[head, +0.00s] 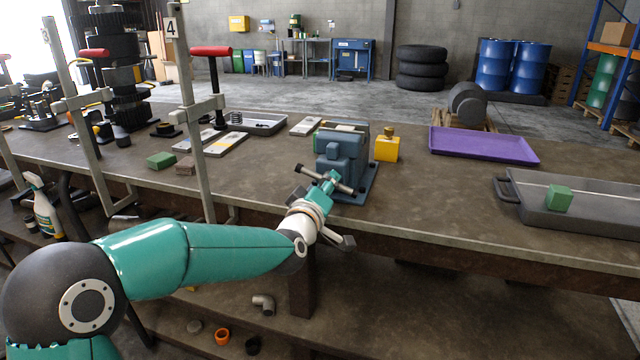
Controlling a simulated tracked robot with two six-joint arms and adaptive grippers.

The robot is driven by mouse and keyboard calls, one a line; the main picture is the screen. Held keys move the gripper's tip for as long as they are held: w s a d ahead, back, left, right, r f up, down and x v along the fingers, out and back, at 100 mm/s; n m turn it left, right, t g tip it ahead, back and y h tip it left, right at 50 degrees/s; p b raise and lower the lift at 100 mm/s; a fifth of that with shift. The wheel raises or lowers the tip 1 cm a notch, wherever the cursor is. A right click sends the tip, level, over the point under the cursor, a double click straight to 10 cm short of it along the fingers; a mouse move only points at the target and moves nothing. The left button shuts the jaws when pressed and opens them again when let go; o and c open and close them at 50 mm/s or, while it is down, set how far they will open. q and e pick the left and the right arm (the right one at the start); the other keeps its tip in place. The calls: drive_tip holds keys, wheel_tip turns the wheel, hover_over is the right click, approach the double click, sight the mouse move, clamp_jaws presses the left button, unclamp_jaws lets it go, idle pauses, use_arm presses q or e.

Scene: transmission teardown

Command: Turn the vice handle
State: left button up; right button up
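The blue-grey vice (342,150) stands at the front edge of the brown workbench, its jaws toward the back. Its handle (346,188) is a thin bar with dark end knobs, lying slantwise across the front of the vice. My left gripper (328,181), teal and dark, reaches up from the lower left to the middle of the handle and overlaps it in the head view. Its fingertips are small and partly hidden against the vice, so I cannot tell whether they are closed on the bar. My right gripper is not in view.
A yellow canister (387,147) stands right of the vice. A purple tray (483,145) and a grey tray (590,212) with a green block (559,198) lie further right. A green block (161,160) and an upright metal post (190,110) are left. The bench between vice and grey tray is clear.

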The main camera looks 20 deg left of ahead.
use_arm(q)
drive_tip(key=shift+o, duration=1.3)
drive_tip(key=shift+d+f, duration=0.1)
drive_tip(key=shift+f, duration=0.05)
drive_tip(key=shift+o, duration=0.2)
drive_tip(key=shift+r, duration=0.2)
drive_tip(key=shift+s, duration=0.15)
drive_tip(key=s+d, duration=0.1)
drive_tip(key=s, duration=1)
drive_tip(key=shift+s, duration=0.25)
drive_tip(key=shift+d+f, duration=0.1)
drive_tip(key=shift+c, duration=0.2)
